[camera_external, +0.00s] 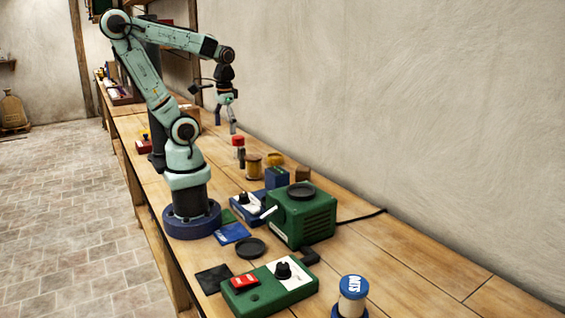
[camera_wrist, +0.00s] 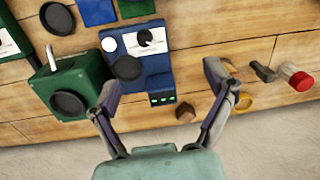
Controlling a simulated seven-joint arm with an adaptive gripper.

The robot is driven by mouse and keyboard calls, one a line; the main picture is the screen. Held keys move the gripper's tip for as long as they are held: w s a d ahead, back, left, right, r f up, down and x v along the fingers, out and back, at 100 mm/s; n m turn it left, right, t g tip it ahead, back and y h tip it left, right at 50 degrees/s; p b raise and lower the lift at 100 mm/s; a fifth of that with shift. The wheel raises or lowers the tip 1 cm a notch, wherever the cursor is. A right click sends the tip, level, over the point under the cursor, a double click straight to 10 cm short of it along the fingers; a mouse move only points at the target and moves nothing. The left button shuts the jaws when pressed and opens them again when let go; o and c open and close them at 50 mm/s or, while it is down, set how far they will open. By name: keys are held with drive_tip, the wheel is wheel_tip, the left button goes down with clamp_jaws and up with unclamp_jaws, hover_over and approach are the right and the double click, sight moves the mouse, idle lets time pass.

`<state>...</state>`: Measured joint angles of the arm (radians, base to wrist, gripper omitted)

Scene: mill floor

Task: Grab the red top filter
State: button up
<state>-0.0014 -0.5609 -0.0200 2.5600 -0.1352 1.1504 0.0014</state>
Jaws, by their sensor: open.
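My gripper (camera_external: 226,121) is open and empty, pointing down above the bench near the filter. In the wrist view my gripper (camera_wrist: 161,78) has its fingers spread over a blue device, and the filter is outside them, to the right.
A wooden-coloured jar (camera_external: 254,167) and a yellow item (camera_external: 274,160) stand close to the filter. A blue box (camera_external: 277,178) and a green machine (camera_external: 305,217) with a dark round top are nearer the camera. The wall runs along the bench's right side.

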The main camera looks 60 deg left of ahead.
idle(0.4)
drive_tip(key=shift+o, duration=0.6)
